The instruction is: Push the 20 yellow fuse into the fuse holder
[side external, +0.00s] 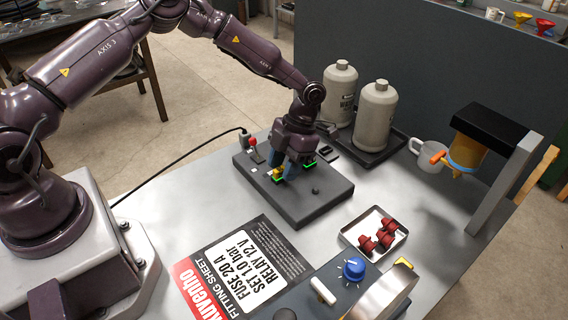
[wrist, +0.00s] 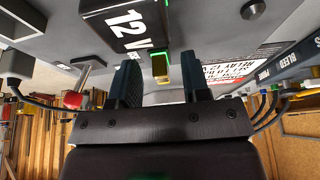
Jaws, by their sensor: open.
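The yellow fuse (wrist: 160,68) shows in the wrist view between my fingertips, with a green glow along its edge. In the side view the yellow fuse (side external: 278,172) stands on the dark board, low by my gripper, at a green-lit spot that looks like the fuse holder (side external: 277,179). How deep the fuse sits cannot be told. My gripper (side external: 291,167) points down at the board. In the wrist view my gripper (wrist: 160,75) is open, with a dark finger on either side of the fuse and visible gaps.
A black relay marked 12 V (wrist: 127,24) is close to the fuse. A red-knobbed switch (side external: 253,143) is on the board (side external: 315,208). A tray (side external: 348,233) of red parts, a blue knob (side external: 353,268) and two grey bottles (side external: 377,112) stand around it. The fitting sheet (side external: 240,270) lies in front.

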